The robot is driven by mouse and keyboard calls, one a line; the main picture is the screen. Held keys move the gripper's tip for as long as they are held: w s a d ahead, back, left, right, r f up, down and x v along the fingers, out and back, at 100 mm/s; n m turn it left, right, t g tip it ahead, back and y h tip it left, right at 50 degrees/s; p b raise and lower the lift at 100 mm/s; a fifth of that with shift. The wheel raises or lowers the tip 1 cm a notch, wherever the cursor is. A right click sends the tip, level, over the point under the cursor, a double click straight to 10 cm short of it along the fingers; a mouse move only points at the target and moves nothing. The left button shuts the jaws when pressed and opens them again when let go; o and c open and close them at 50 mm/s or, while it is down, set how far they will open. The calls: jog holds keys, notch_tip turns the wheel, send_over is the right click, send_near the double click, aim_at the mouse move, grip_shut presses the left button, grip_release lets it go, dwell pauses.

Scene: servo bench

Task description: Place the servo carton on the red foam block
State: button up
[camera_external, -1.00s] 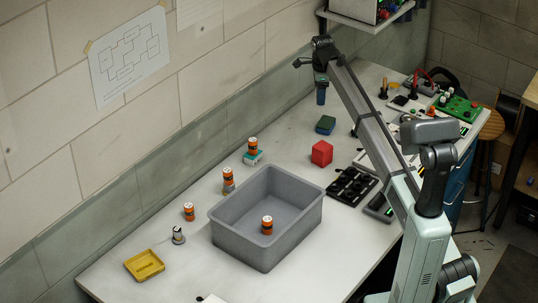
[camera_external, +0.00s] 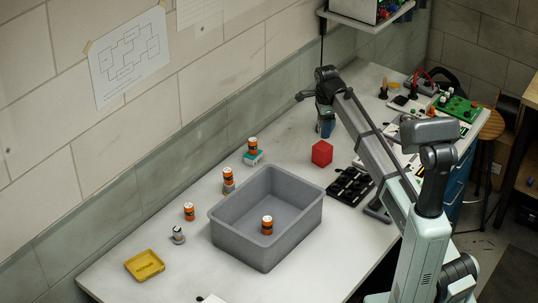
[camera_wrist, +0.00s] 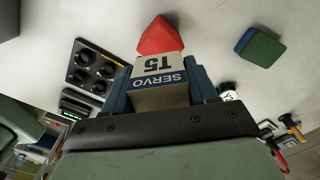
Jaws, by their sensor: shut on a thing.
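The red foam block (camera_external: 322,153) sits on the bench right of the grey bin; in the wrist view it (camera_wrist: 160,36) lies just beyond the carton, partly covered by it. My gripper (camera_external: 326,130) is low over the bench, just behind the red block in the external view. The carton cannot be made out in the external view. Whether it touches the red block I cannot tell.
A green-and-blue block (camera_wrist: 260,47) lies to the right in the wrist view. A black panel with knobs (camera_external: 350,186) lies right of the red block. The grey bin (camera_external: 240,240) holds an orange can (camera_external: 267,225). A yellow tray (camera_external: 145,264) is at front left.

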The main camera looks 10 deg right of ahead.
aim_at(322, 145)
jog(key=shift+f, duration=2.4)
jog(key=shift+f, duration=0.2)
jog(key=o, duration=1.1)
jog(key=shift+c, duration=0.2)
notch_tip(322, 145, up, 12)
jog(key=shift+r, duration=0.2)
